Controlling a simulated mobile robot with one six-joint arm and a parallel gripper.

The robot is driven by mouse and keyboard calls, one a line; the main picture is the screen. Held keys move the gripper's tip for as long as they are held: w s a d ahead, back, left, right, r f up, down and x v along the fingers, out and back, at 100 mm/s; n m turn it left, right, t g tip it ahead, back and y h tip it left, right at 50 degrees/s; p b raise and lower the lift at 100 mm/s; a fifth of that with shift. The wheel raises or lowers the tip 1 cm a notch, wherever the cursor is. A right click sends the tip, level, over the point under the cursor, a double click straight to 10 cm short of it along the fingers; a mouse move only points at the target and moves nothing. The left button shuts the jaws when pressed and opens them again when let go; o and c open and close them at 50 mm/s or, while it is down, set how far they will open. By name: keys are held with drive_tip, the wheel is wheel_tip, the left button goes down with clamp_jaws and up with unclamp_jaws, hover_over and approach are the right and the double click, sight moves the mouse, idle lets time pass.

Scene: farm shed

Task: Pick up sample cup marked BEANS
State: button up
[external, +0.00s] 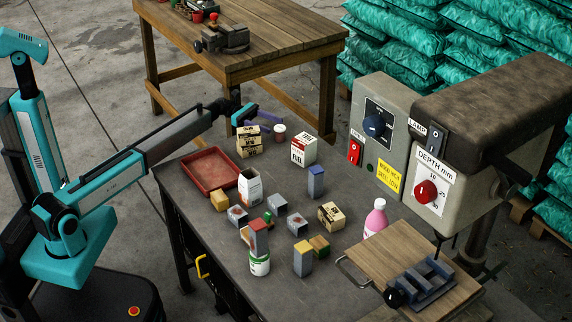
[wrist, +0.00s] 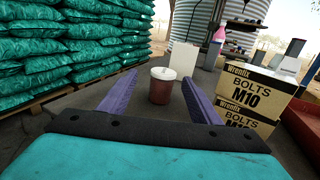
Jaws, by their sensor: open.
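A small sample cup (external: 280,132) with a white lid and reddish-brown body stands upright at the back edge of the workbench. It also shows in the wrist view (wrist: 161,88), ahead of me and between the lines of my two purple fingers. No marking on it can be read. My gripper (external: 274,124) is open and empty, low beside the cup. In the wrist view the fingers (wrist: 158,80) spread to either side, with the cup at or just beyond their tips. I cannot tell whether either finger touches it.
Stacked BOLTS M10 boxes (wrist: 252,92) stand close to my right finger. A white FUEL box (external: 303,150) stands beyond the cup. A red tray (external: 184,181), a white carton (external: 250,189) and several small blocks occupy the bench. A drill press (external: 470,120) stands at right.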

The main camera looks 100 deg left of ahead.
sight(280, 127)
drive_tip(key=shift+w, duration=0.15)
drive_tip(key=shift+d+b+x, duration=0.15)
drive_tip(key=shift+b+x, duration=0.15)
drive_tip(key=shift+x, duration=0.95)
drive_tip(key=shift+d+b+x, duration=0.2)
drive_tip(key=shift+b+x, duration=0.05)
drive_tip(key=shift+x, duration=1.05)
drive_tip(key=c, duration=1.2)
drive_tip(key=shift+r, duration=0.1)
drive_tip(key=shift+r+p, duration=0.95)
drive_tip(key=shift+r, duration=4)
